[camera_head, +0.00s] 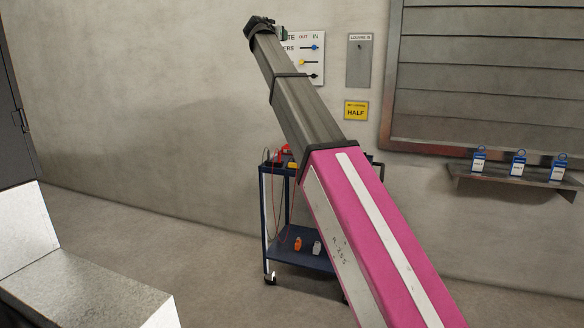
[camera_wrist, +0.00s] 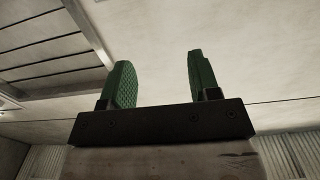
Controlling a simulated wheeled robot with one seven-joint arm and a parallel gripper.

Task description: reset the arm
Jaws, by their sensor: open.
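My arm, with a pink lower link and dark grey upper links, rises from the bottom right of the head view towards the top middle. My gripper (camera_head: 281,33) is at its upper end, small and partly hidden there. In the wrist view my gripper (camera_wrist: 160,80) shows two green fingers standing wide apart on a dark bar. It is open, with nothing between the fingers. Behind them are the pale ceiling or wall and a slatted panel (camera_wrist: 45,40) at upper left.
A blue cart (camera_head: 266,225) stands behind my arm, with small orange and white items on its lower shelf. A yellow sign (camera_head: 356,111) and a tag board (camera_head: 318,45) hang on the wall. Floor at left-centre is clear.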

